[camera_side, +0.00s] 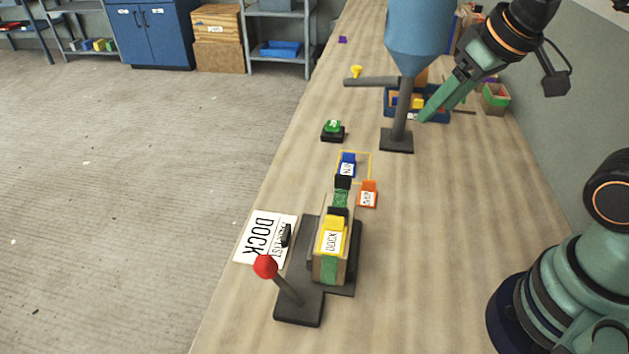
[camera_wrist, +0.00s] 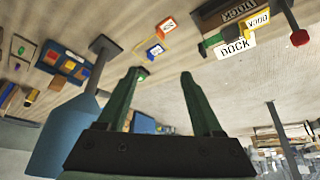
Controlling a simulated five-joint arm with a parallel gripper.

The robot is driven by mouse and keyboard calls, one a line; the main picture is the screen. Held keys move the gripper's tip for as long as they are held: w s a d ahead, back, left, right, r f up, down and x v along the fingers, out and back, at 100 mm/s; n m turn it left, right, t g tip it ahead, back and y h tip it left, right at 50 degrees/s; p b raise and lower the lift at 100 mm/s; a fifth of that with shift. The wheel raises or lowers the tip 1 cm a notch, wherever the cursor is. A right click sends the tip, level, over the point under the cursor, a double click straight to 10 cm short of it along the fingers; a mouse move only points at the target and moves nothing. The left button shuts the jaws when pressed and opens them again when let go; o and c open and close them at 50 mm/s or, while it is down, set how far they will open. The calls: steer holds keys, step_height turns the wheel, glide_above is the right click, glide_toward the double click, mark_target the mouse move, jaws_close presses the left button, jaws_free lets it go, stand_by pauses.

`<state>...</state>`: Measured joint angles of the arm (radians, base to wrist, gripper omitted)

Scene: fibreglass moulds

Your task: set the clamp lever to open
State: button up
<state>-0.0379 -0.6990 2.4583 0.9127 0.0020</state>
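A lever with a red ball knob (camera_side: 265,266) stands on a dark rod at the front left of a dark base (camera_side: 298,308). The rod leans toward the left and back. The red knob also shows at the upper right of the wrist view (camera_wrist: 299,38). My gripper (camera_side: 427,114) is high at the back right, beside the blue hopper, far from the lever. In the wrist view my gripper (camera_wrist: 163,74) is open, with nothing between its fingers.
A blue hopper (camera_side: 420,32) on a dark post has a side arm with a yellow knob (camera_side: 355,71). A white DOCK card (camera_side: 262,238) lies left of the base. Blue (camera_side: 347,165) and orange (camera_side: 368,193) labelled pieces and a green button (camera_side: 332,127) stand farther back. The table's right side is mostly clear.

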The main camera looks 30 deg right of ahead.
steer(key=w+a+n+g, duration=0.3)
steer(key=w+a+n, duration=0.1)
steer(key=a, duration=1.1)
steer(key=n+g, duration=0.2)
steer(key=n, duration=0.3)
glide_toward(266, 273)
steer(key=shift+w+d+f, duration=0.1)
steer(key=shift+w+d, duration=0.05)
steer(key=shift+w, duration=0.35)
steer(key=shift+w+d+f, duration=0.1)
steer(key=shift+w, duration=0.35)
step_height(266, 273, down, 12)
steer(key=shift+f, duration=0.1)
jaws_close()
steer(key=shift+a, duration=0.1)
